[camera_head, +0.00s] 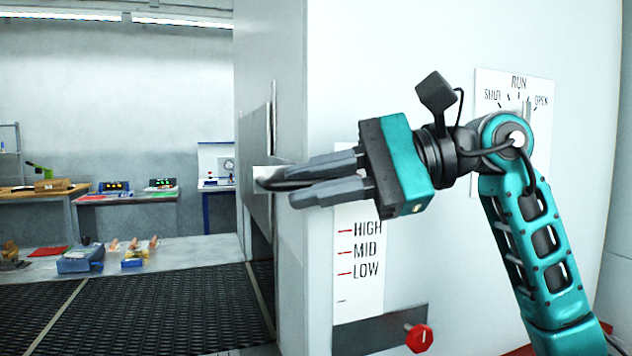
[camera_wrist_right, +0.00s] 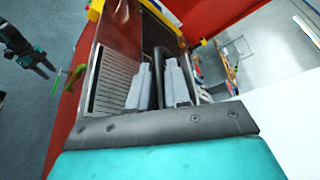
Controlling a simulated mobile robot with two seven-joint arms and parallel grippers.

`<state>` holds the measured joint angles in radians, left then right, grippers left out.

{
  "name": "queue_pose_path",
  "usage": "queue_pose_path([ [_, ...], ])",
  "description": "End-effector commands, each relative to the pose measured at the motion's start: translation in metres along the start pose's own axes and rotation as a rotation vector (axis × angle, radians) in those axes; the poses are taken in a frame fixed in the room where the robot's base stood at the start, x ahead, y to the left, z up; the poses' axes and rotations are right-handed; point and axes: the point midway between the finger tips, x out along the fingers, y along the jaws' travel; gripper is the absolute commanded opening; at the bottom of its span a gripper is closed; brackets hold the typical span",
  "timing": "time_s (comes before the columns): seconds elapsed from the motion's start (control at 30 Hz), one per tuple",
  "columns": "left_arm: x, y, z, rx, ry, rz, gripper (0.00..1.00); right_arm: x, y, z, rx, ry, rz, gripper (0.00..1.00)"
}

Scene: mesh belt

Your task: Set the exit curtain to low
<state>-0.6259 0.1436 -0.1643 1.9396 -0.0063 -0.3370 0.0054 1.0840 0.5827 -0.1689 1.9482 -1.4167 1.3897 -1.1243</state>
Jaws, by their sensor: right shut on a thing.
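The exit curtain (camera_head: 254,145) is a grey plate on the left side of the white housing, above the belt opening. My right gripper (camera_head: 276,184) is shut on the curtain's dark handle (camera_head: 262,182), at a height above the HIGH line in the head view. The dark handle also shows between the fingers in the right wrist view (camera_wrist_right: 158,70). The scale plate (camera_head: 358,290) carries HIGH, MID and LOW with red lines; its upper part is hidden behind my right gripper. My left gripper (camera_wrist_right: 44,69) shows small at the left of the wrist view, open and empty.
A red knob (camera_head: 419,338) sits on a dark strip below the scale. A SHUT/RUN/OPEN dial plate (camera_head: 540,120) is partly behind my right arm. The dark mesh belt (camera_head: 130,310) runs out at left. Benches with devices stand behind.

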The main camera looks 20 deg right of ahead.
Motion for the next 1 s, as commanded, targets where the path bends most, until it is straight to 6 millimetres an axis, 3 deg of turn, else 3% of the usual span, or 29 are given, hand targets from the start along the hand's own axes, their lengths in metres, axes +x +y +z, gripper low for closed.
queue_pose_path([
  [0.27,0.005,0.0,0.004,0.0,0.004,0.0,0.43,0.002,0.007,-0.005,0.0,0.001,0.0,0.0],
  [0.43,0.019,0.005,0.021,-0.007,-0.006,0.011,0.43,0.008,0.032,-0.021,0.001,0.002,0.004,0.0],
  [0.8,0.045,0.026,0.027,-0.021,0.019,0.064,0.43,0.022,0.084,-0.054,0.001,0.002,0.003,0.0],
  [1.0,0.057,0.026,0.038,-0.014,0.029,0.067,0.43,0.028,0.106,-0.068,0.001,0.001,0.002,0.0],
])
